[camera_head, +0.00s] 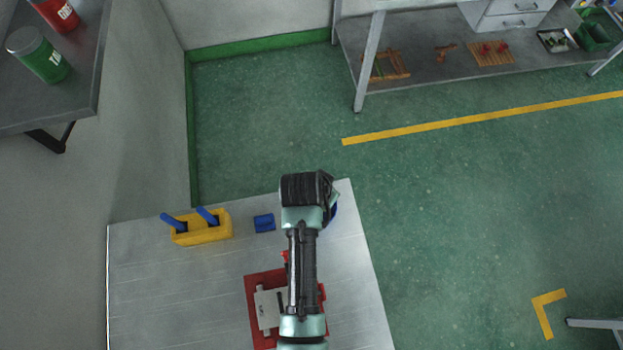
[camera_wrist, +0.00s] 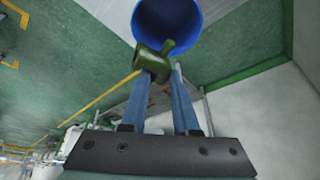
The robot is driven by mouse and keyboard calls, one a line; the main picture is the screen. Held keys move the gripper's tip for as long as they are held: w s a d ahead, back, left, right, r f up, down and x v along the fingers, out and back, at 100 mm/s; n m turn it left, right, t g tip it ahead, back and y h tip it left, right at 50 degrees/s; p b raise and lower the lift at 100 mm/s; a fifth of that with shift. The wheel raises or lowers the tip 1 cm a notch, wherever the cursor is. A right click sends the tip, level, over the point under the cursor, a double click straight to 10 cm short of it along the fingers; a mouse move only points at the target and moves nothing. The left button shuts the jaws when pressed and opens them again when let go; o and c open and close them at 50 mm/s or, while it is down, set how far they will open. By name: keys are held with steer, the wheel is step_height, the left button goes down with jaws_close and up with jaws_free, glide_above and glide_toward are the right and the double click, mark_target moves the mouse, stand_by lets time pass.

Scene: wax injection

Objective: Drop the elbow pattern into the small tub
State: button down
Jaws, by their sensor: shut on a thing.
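My gripper (camera_wrist: 164,72) has two blue fingers and is shut on the green elbow pattern (camera_wrist: 152,62) at its fingertips. The round blue small tub (camera_wrist: 172,18) shows at the top of the wrist view, with the elbow pattern overlapping its edge. I cannot tell whether the pattern touches the tub. In the head view a sliver of the blue tub (camera_head: 333,213) shows beside my wrist, near the far right corner of the metal table. My arm hides the gripper, the pattern and most of the tub there.
On the metal table (camera_head: 150,290) stand a yellow holder (camera_head: 203,230) with blue-handled tools and a small blue block (camera_head: 264,222). A red fixture (camera_head: 262,335) lies partly under my arm. A wall shelf (camera_head: 85,90) holds cans. Green floor lies beyond the table.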

steer(key=shift+w+a, duration=0.15)
steer(key=shift+f+b, duration=0.5)
steer(key=shift+b, duration=0.1)
step_height(320, 180, down, 5)
steer(key=b, duration=0.4)
steer(key=shift+b, duration=0.3)
steer(key=shift+r, duration=0.1)
steer(key=c, duration=0.6)
jaws_free()
